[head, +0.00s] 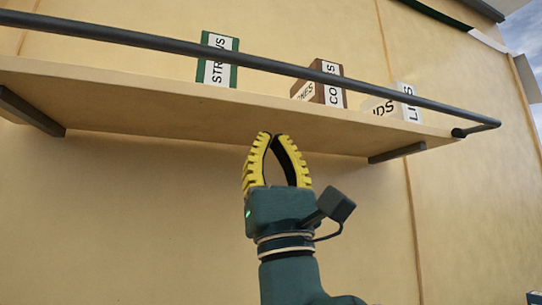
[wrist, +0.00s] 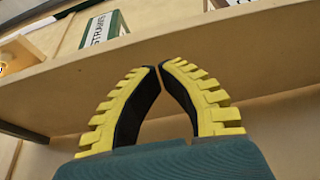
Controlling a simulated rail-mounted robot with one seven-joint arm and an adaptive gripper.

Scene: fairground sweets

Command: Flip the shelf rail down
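The shelf rail (head: 280,67) is a dark round bar. It runs along the front of the wooden shelf (head: 130,100), raised above the board's front edge, and its right end bends back to a dark pivot (head: 459,133) near the shelf's right end. My gripper (head: 271,137) points up just below the shelf's underside, with the rail above it. Its yellow ribbed fingers bow outward and their tips come together with nothing between them. In the wrist view the fingertips (wrist: 159,66) nearly meet in front of the shelf board (wrist: 70,85). Contact with the shelf cannot be told.
On the shelf stand a green-edged straws box (head: 217,75), a brown cones box (head: 333,96) and a white lids box (head: 405,112). Dark brackets hold the shelf at left (head: 32,112) and right (head: 397,153). The tan wall (head: 130,220) below is clear.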

